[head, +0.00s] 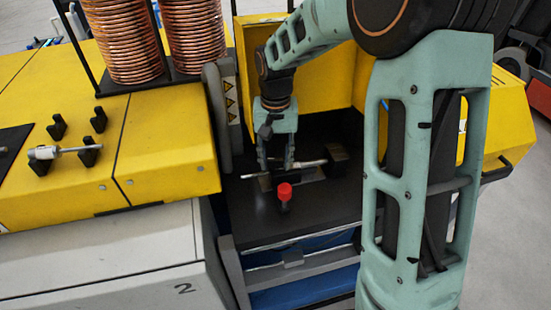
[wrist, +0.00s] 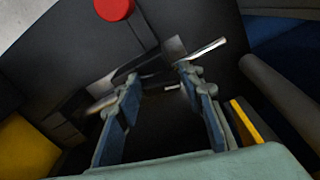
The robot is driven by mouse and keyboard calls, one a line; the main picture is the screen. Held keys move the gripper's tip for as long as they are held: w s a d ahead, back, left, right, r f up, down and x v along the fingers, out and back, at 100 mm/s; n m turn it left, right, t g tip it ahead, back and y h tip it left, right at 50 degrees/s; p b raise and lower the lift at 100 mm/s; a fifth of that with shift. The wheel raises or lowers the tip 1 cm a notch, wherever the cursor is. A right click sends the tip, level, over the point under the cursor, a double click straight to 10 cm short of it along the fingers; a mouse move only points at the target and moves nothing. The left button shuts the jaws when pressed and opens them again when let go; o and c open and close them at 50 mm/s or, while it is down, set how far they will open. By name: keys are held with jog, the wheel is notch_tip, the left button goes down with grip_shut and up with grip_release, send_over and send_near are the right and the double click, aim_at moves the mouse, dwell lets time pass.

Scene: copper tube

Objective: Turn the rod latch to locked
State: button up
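A red knob (head: 285,192) on a short dark stem stands at the front of the black work surface, seemingly the rod latch's handle. It also shows at the top of the wrist view (wrist: 114,8). Behind it a thin silvery rod (head: 312,163) lies roughly left to right across a dark fixture; its bright right end shows in the wrist view (wrist: 208,49). My gripper (head: 275,166) points down over the rod, just behind the knob, and does not touch the knob. In the wrist view its fingers (wrist: 159,78) are apart. Whether they touch the rod is unclear.
A yellow housing (head: 290,60) rises behind the surface. A yellow machine (head: 165,150) with copper coils (head: 120,40) stands left. Another rod (head: 62,151) rests on black holders there. A grey upright post (head: 217,115) borders the work surface's left side.

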aim_at(276, 160)
jog(key=c, duration=0.6)
jog(key=shift+d+n, duration=0.1)
jog(key=shift+n, duration=1.5)
jog(key=shift+c, duration=0.2)
jog(key=o, duration=0.9)
jog(key=shift+r, duration=0.1)
notch_tip(276, 160, up, 12)
jog(key=shift+f, duration=0.1)
